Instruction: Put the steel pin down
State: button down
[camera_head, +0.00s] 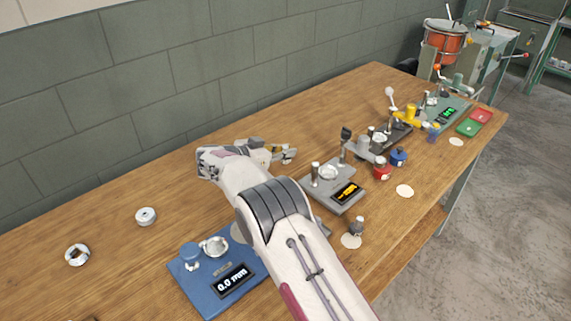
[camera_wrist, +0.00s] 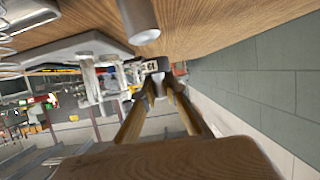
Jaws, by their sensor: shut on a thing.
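My gripper (camera_head: 284,153) is at the end of the white arm, above the back part of the wooden bench, left of the grey plate with posts. In the wrist view its two brownish fingers (camera_wrist: 157,92) come together at the tips. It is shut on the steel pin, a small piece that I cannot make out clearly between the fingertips. In the head view the fingers and arm hide the pin. The gripper seems to be clear of the bench top.
A blue gauge (camera_head: 229,282) reading 0.0 mm is at the front left. The grey plate (camera_head: 347,193) with posts and an orange display stands right of my arm. Two round metal parts (camera_head: 146,216) (camera_head: 77,255) lie at left.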

aim_at(285, 163)
jog(key=shift+f, duration=0.55)
jog(key=shift+f, duration=1.85)
jog(key=shift+f, duration=0.15)
jog(key=c, duration=2.1)
grip_release()
jog(key=v, duration=1.2)
